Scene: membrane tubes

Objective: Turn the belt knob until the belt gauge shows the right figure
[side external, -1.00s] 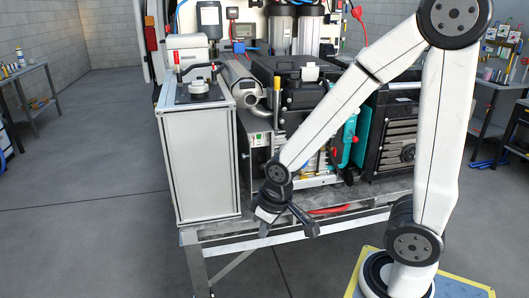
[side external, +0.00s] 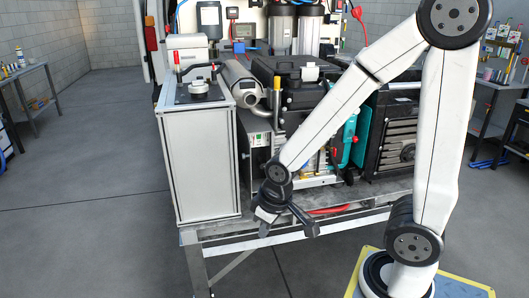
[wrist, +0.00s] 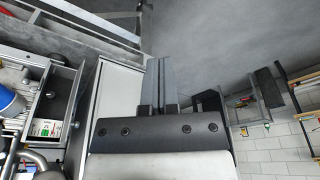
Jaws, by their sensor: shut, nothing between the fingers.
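My gripper (side external: 264,230) hangs low in front of the bench's front edge, to the right of the tall white cabinet, pointing down in the side external view. In the wrist view its two fingers (wrist: 161,82) are together with nothing between them. A round grey knob-like piece (side external: 199,88) sits on the cabinet's dark top, well above and left of my gripper. A small dark knob (side external: 245,155) shows on the left edge of the equipment beside the cabinet. I cannot tell which is the belt knob. No belt gauge can be made out or read.
The white cabinet (side external: 200,165) stands at the bench's left end; its side also shows in the wrist view (wrist: 118,95). A silver cylinder (side external: 243,82), a black-and-teal machine (side external: 352,140) and red hose (side external: 328,210) crowd the bench. Floor (side external: 100,220) to the left is clear.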

